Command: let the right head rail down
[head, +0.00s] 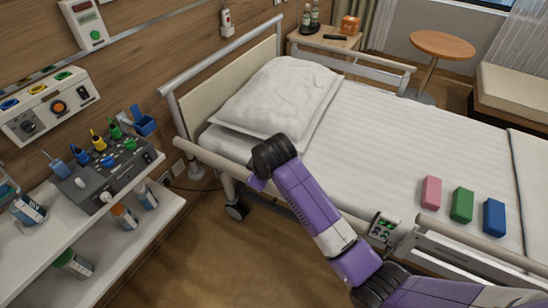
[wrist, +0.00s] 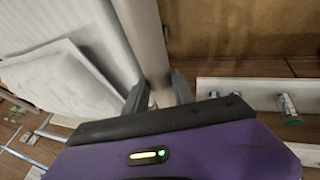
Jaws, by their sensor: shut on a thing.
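The right head rail (head: 212,161) is a pale beige bar along the near side of the bed, beside the pillow. My gripper (head: 256,184) is at this rail, seen from above. In the wrist view the rail (wrist: 150,45) passes between the two grey fingers, and my gripper (wrist: 159,95) is shut on it. The rail's top bar stands at about the mattress edge in the head view; I cannot tell its exact height.
The near foot rail (head: 470,250) is further right. A shelf unit (head: 120,235) with bottles and a grey device (head: 105,180) stands at left. Bare floor (head: 230,260) lies between shelf and bed.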

